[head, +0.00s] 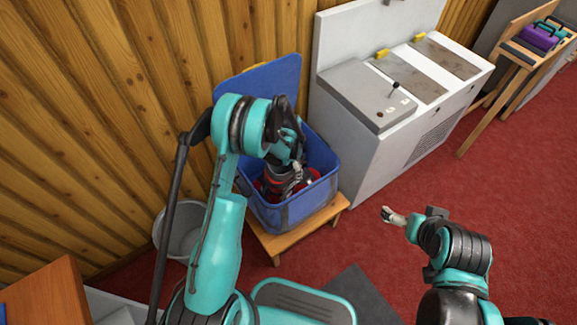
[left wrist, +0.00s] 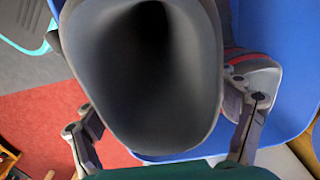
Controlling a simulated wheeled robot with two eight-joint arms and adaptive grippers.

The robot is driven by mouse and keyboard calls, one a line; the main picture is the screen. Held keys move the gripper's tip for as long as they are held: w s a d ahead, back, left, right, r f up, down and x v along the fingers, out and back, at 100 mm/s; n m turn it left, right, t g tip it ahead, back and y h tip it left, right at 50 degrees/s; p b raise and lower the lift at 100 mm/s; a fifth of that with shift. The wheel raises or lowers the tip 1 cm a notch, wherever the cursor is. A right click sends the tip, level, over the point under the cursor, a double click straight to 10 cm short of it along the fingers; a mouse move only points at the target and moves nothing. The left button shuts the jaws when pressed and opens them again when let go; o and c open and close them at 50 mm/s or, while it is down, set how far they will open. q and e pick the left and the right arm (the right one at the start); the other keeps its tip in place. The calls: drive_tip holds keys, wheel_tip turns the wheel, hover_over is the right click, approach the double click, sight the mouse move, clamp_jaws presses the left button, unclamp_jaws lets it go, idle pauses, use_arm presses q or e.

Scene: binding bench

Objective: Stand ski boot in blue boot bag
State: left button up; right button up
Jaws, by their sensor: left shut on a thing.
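The blue boot bag (head: 287,213) is an open box-like bag with its lid up at the back, standing on a low wooden stand. My left gripper (head: 291,160) reaches down into it from above and is shut on the dark grey ski boot (head: 277,184). The boot is inside the bag's opening; its sole is hidden, so I cannot tell if it touches the bottom. In the left wrist view the boot's open cuff (left wrist: 150,75) sits between the fingers of my left gripper (left wrist: 160,108). My right gripper (head: 390,215) is empty, out over the red floor; its jaw opening is unclear.
A light grey bench cabinet (head: 365,150) with a lever stands just right of the bag. A grey bin (head: 178,232) is left of the wooden stand (head: 275,243). A wooden-slat wall is behind. A wooden rack (head: 520,60) stands far right. Red carpet on the right is clear.

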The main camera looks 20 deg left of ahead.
use_arm(q)
drive_tip(key=shift+f, duration=4.7)
drive_tip(key=o, duration=1.7)
wheel_tip(320, 180, up, 12)
